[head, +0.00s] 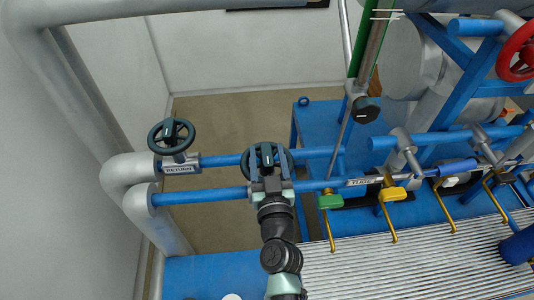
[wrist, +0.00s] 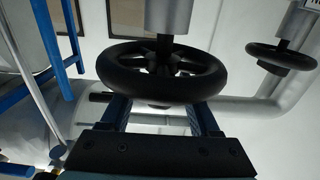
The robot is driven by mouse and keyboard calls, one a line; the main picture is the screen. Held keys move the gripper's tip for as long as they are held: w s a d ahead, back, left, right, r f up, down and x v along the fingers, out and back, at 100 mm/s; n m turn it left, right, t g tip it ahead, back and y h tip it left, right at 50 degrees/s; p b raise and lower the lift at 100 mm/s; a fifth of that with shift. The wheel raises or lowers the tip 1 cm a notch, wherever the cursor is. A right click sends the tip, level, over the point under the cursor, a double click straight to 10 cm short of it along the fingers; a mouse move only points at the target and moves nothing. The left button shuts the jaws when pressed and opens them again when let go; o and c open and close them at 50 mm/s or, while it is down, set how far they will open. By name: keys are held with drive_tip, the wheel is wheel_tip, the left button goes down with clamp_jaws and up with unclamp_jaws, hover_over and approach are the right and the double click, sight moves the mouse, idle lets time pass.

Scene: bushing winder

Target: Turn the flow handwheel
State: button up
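A dark handwheel (head: 246,158) sits on the blue pipe in the middle of the head view. Its own label is not visible there. A second dark handwheel (head: 171,134) to its left stands above a plate reading RETURN. My gripper (head: 268,183) is at the near side of the middle wheel. In the wrist view, the near wheel (wrist: 209,83) fills the centre, and my gripper (wrist: 160,115) has its two fingers well apart at its rim. The fingertips are partly hidden by the rim, and I cannot tell whether they touch it. The return wheel (wrist: 281,57) shows at the right.
Grey pipes (head: 130,185) bend at the left. A ribbed metal surface (head: 400,272) lies in front. Open floor (head: 215,115) shows behind the pipes.

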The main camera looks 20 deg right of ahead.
clamp_jaws()
